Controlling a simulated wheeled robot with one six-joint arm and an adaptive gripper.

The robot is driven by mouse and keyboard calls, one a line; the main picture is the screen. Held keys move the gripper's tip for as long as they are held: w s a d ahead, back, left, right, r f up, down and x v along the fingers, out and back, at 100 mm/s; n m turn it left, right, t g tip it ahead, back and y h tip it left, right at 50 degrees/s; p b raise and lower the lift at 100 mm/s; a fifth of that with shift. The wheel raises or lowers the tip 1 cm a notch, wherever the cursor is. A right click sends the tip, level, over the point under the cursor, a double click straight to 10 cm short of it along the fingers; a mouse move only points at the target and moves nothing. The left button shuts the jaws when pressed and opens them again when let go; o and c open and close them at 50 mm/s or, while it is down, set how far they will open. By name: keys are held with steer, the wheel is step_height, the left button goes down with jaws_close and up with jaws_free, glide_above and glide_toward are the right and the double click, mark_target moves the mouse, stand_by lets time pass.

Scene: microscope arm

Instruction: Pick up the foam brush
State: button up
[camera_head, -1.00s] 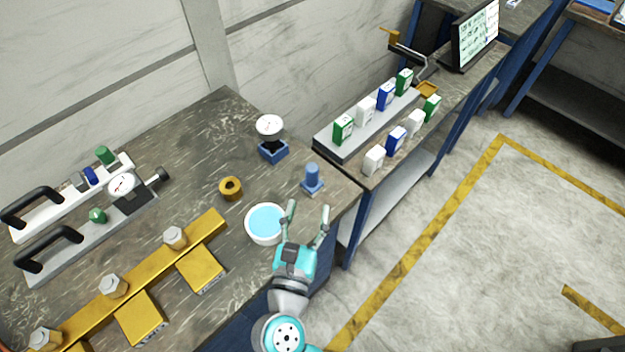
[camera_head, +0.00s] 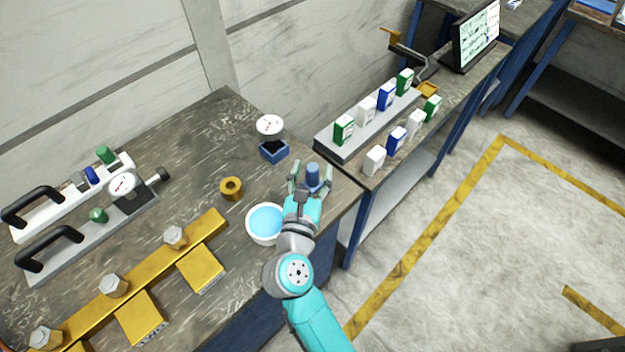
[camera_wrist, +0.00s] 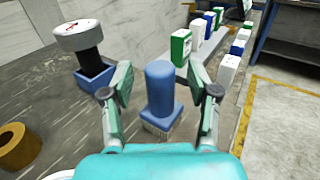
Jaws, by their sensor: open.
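The foam brush is a blue upright piece with a rounded handle (camera_head: 312,174) on a wider base, standing on the workbench near its right corner. In the wrist view the foam brush (camera_wrist: 160,90) stands centred between the two fingers, with a pale bristly strip under its blue base. My gripper (camera_head: 311,180) is open, with one finger on each side of the brush. In the wrist view my gripper (camera_wrist: 160,95) shows gaps between both fingers and the handle. In the head view the gripper hides the lower part of the brush.
A white bowl of blue liquid (camera_head: 265,223) stands beside my wrist. A dial gauge on a blue base (camera_head: 272,150) and a brass ring (camera_head: 231,188) stand to the left. Small boxes (camera_head: 374,160) stand on the bench to the right. Bare benchtop lies behind the brush.

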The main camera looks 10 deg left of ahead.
steer(key=shift+w, duration=0.45)
jaws_close()
step_height(320, 180, up, 10)
steer(key=shift+r, duration=0.1)
stand_by(0.4)
